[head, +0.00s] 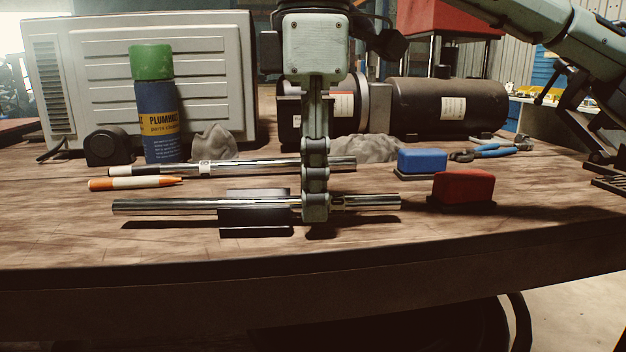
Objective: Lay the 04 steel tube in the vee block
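A shiny steel tube (165,207) lies level, left to right, across the dark vee block (256,231) near the table's front. I cannot tell whether it touches the groove. A pale band shows on it right of my gripper; its marking is too small to read. A second steel tube (262,164) with a white label lies behind it on the table.
A blue block (422,161) and a red block (463,187) stand right of the tubes, with blue-handled pliers (495,150) behind. A dark motor (447,106) is behind. The front wood strip is clear.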

